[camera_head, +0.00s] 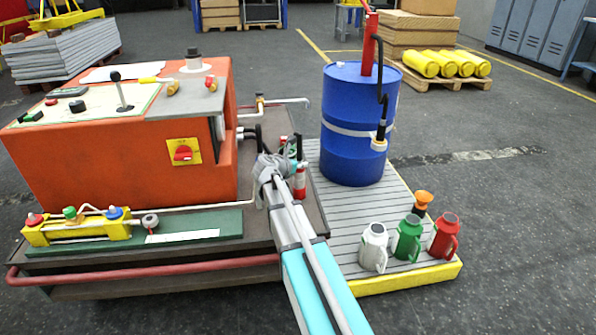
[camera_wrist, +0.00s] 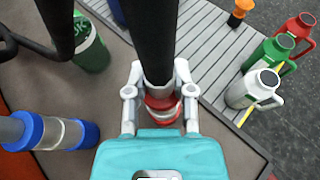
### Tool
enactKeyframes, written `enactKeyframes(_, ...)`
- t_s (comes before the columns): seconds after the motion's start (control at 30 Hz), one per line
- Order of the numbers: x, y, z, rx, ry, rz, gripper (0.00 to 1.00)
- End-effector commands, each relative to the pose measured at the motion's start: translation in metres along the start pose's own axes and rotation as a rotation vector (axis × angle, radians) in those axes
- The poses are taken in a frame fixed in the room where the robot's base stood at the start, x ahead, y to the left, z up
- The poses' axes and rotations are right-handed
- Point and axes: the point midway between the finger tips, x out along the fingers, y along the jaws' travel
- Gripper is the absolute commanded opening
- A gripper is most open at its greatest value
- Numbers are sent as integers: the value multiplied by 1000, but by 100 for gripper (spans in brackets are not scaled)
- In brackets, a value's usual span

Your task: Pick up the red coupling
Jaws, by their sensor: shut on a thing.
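The red coupling (camera_wrist: 162,104) is between the two grey fingers of my gripper (camera_wrist: 160,92) in the wrist view. A pale band and a thick black hose show above its red part. My gripper is shut on it, and the fingers hide its sides. In the head view my wrist and its cables hide most of the grip at the deck's right end. A red cylinder (camera_head: 300,183) shows just right of my wrist there; I cannot tell if it is the held coupling.
A green coupling (camera_wrist: 93,50) and a blue-ended coupling (camera_wrist: 82,133) are close on the left. Right of my arm, the slatted platform (camera_head: 325,211) bears a blue drum (camera_head: 346,155), a white jug (camera_head: 374,247), a green jug (camera_head: 407,238) and a red jug (camera_head: 444,236). The orange console (camera_head: 110,165) stands left.

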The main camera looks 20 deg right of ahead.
Motion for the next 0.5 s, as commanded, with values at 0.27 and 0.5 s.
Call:
enactKeyframes(0.27, -2, 0, 5, 0, 0, 0, 0)
enactKeyframes(0.5, -8, 0, 18, -1, -1, 0, 0)
